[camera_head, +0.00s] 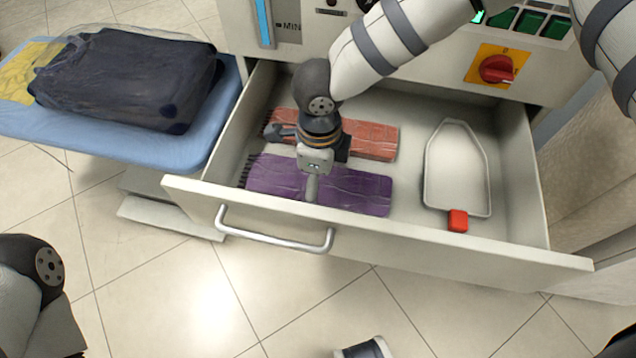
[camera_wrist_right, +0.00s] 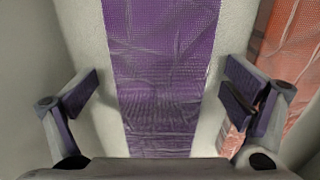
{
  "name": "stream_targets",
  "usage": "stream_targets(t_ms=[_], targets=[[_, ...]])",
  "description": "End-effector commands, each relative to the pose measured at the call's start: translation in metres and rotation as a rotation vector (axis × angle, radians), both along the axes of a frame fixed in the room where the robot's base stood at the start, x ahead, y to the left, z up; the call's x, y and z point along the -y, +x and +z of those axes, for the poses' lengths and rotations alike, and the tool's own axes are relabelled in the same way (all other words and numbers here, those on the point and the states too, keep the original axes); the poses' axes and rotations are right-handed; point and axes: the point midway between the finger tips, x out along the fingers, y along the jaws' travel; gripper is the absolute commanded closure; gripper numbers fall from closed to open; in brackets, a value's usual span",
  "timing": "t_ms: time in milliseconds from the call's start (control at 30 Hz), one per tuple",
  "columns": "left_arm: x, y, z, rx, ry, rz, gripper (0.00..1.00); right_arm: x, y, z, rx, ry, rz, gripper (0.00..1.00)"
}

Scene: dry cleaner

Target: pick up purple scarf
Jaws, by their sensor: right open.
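The purple scarf (camera_head: 350,192) lies flat in the open drawer, near its front wall, with a dark fringe at its left end. My right gripper (camera_head: 312,185) reaches down over the scarf from above. In the right wrist view the purple scarf (camera_wrist_right: 165,75) runs between the two spread fingers of the right gripper (camera_wrist_right: 160,100), and nothing is gripped. At the lower left of the head view a dark part of my left arm shows, but the left gripper's fingers are not visible.
An orange-red scarf (camera_head: 375,140) lies behind the purple one; it also shows close to the right finger in the wrist view (camera_wrist_right: 290,60). A white tray with a red end (camera_head: 457,165) sits at the drawer's right. The drawer front (camera_head: 420,240) bounds the near side.

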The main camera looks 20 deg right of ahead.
Motion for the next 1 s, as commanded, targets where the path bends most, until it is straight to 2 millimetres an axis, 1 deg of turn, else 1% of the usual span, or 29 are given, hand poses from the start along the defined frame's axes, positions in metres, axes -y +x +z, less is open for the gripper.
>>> stream_targets(t_ms=[133, 167, 200, 267, 300, 367, 400, 600, 667, 767, 900, 1000], targets=[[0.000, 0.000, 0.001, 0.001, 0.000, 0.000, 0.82, 0.000, 0.001, 0.002, 0.003, 0.001, 0.000, 0.05], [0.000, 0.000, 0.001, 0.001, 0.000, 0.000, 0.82, 0.000, 0.001, 0.002, 0.003, 0.001, 0.000, 0.12], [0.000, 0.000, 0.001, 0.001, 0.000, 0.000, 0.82, 0.000, 0.001, 0.002, 0.003, 0.001, 0.000, 0.21], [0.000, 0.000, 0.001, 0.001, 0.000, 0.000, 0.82, 0.000, 0.001, 0.002, 0.002, 0.001, 0.000, 0.34], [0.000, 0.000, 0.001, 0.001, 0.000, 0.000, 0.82, 0.000, 0.001, 0.002, 0.002, 0.001, 0.000, 0.44], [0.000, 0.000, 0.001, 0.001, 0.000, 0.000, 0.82, 0.000, 0.000, 0.002, 0.002, 0.001, 0.000, 0.57], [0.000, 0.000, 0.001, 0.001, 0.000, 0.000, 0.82, 0.000, 0.000, 0.002, 0.001, 0.000, 0.000, 0.59], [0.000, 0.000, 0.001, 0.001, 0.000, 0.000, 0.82, 0.000, 0.000, 0.002, 0.002, 0.001, 0.000, 0.59], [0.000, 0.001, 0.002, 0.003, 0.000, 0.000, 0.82, 0.000, 0.001, 0.006, 0.003, 0.001, 0.000, 0.59], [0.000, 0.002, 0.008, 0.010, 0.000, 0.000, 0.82, -0.001, 0.002, 0.026, 0.007, 0.003, 0.000, 0.59], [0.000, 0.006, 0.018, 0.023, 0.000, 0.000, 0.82, 0.000, 0.002, 0.065, 0.009, 0.002, -0.001, 0.59], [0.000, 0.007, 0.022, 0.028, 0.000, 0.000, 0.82, 0.000, 0.002, 0.086, 0.007, 0.001, 0.000, 0.59]])
